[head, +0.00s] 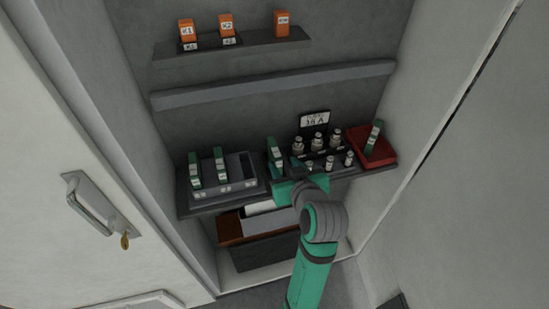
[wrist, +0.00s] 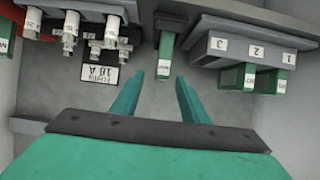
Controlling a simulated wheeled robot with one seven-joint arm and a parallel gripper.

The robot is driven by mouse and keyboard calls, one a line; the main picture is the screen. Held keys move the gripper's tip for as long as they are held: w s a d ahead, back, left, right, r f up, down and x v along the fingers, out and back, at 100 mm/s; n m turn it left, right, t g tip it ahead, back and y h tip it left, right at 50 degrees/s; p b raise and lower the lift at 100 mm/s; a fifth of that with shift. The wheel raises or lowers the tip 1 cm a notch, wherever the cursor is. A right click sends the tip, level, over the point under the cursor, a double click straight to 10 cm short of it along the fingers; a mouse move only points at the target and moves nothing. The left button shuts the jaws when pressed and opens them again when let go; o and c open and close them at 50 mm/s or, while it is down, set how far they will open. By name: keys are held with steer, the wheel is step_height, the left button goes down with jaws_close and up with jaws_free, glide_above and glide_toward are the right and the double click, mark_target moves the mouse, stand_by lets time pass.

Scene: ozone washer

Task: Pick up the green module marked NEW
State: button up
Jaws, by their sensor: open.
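A slim green module (head: 275,155) with a pale label stands alone on the shelf, between the grey rack and the glass-like fuses. In the wrist view this module (wrist: 166,55) is upside down, just beyond the gap between my fingers. Its lettering is too small to read. My gripper (wrist: 160,80) is open and empty, apart from the module. In the head view my gripper (head: 298,186) is in front of the shelf, close to that module. Two more green modules (head: 195,170) (head: 220,164) stand in the rack. Another green module (head: 373,137) leans in the red tray.
The grey rack (head: 250,176) has numbered tags. Several fuses (head: 317,141) stand right of the lone module, below a sign (head: 314,119). The red tray (head: 382,157) is at the shelf's right end. Orange blocks (head: 226,24) sit on the upper shelf. A door (head: 60,130) stands at left.

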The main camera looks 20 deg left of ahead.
mark_target(281, 160)
steer(key=x, duration=0.4)
steer(key=shift+w+a+f, duration=0.1)
steer(key=shift+a+r+x, duration=0.1)
steer(key=shift+r+x, duration=0.05)
steer(key=shift+x, duration=1.2)
steer(key=shift+a+r+x, duration=0.1)
steer(key=shift+x, duration=1.25)
jaws_close()
